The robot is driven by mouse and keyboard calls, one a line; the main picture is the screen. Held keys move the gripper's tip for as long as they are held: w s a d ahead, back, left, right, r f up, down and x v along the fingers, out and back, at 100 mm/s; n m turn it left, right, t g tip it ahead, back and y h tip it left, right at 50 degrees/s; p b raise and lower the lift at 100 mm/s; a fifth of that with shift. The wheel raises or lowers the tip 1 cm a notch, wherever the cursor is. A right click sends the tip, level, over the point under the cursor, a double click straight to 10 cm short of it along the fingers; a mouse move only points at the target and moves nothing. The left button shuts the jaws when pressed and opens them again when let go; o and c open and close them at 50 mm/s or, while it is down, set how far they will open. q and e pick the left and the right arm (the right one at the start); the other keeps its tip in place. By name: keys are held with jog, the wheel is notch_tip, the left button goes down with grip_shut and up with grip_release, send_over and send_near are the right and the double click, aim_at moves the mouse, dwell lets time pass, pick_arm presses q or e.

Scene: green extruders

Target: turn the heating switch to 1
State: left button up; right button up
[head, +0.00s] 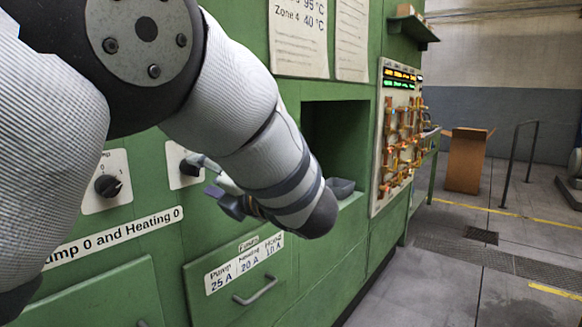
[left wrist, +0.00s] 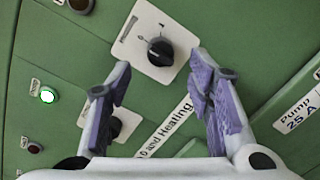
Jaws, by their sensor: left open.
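The heating switch (head: 188,168) is a black knob on a white plate on the green panel, partly behind my left arm in the head view. It shows clearly in the left wrist view (left wrist: 160,51), with small marks around it; I cannot read its setting surely. My left gripper (head: 207,177) is open and empty close to this switch. In the left wrist view its two purple-padded fingers (left wrist: 160,75) stand on either side below the knob, with no visible contact. My right gripper is not in view.
A similar pump switch (head: 108,186) is left of it, partly behind a finger in the left wrist view (left wrist: 115,125). Below are a label strip (head: 115,237) and a drawer with a handle (head: 255,290). A recess (head: 335,140) opens at right. A green light (left wrist: 47,95) glows.

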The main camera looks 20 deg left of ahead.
aim_at(197, 168)
pick_arm(q)
jog(key=x, duration=0.5)
jog(key=shift+d, duration=0.1)
grip_shut()
jog(key=shift+m, duration=0.3)
jog(key=m, duration=0.5)
jog(key=shift+r+m+g, duration=0.1)
jog(key=shift+m+g, duration=0.2)
jog(key=m, duration=0.5)
jog(key=shift+g, duration=0.3)
grip_release()
